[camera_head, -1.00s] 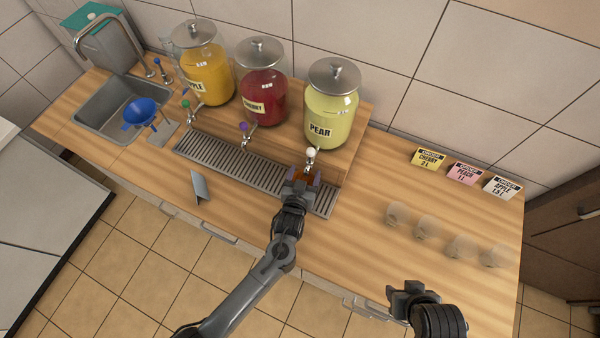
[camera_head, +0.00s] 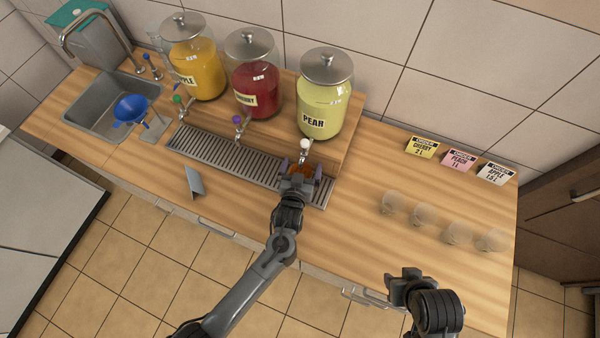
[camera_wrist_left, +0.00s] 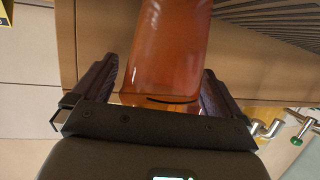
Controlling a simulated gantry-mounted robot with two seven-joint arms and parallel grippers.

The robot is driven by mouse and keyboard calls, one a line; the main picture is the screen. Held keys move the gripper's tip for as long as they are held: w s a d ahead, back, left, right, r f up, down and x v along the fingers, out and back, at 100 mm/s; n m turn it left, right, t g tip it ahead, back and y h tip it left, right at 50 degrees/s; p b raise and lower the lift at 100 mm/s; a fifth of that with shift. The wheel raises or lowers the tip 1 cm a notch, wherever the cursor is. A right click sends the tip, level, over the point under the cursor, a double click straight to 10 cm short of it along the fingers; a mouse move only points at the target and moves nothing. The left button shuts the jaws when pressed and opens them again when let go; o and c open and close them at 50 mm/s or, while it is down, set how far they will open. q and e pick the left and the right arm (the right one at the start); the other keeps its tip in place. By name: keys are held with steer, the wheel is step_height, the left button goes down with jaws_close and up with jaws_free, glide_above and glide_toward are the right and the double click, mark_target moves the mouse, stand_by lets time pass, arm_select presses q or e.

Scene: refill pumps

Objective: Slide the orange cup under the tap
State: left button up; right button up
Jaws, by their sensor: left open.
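The orange cup (camera_wrist_left: 165,50) fills the middle of the left wrist view, between the two fingers of my left gripper (camera_wrist_left: 158,90). The fingers stand on either side of it; the jaws are open. In the head view the cup (camera_head: 302,168) is a small orange patch, mostly hidden by my left gripper (camera_head: 300,178), over the right end of the drip grate. The pear dispenser's tap (camera_head: 305,146) with a white knob is just behind it. I cannot tell whether the cup is directly under the spout. My right gripper (camera_head: 405,284) is near the counter's front edge, away from the cup.
The drip tray (camera_head: 225,157) runs along the front of the dispenser step. Cherry (camera_head: 253,85) and apple (camera_head: 195,65) dispensers stand left of the pear one (camera_head: 325,100). Several clear cups (camera_head: 422,214) stand at right. A small dark stand (camera_head: 194,181) is left of my left arm.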

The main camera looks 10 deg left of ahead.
arm_select(q)
steer(key=shift+g, duration=0.3)
steer(key=s+a, duration=0.1)
steer(key=s, duration=0.3)
steer(key=s+a, duration=0.1)
steer(key=s, duration=0.7)
steer(key=shift+s+a+r, duration=0.35)
steer(key=shift+a+r, duration=0.05)
steer(key=s+a+r+g, duration=0.2)
steer(key=s+a+r, duration=0.1)
steer(key=a, duration=0.5)
steer(key=s+a+r+m+g+p, duration=0.1)
steer(key=s+a+r+g, duration=0.1)
steer(key=s+g, duration=0.3)
steer(key=s+a+r+m+g+p, duration=0.1)
steer(key=s+a+r+g, duration=0.2)
steer(key=s, duration=0.5)
step_height(320, 180, up, 12)
steer(key=p, duration=1.1)
steer(key=shift+w+d+p, duration=0.15)
steer(key=shift+d+p, duration=0.2)
steer(key=shift+d, duration=0.1)
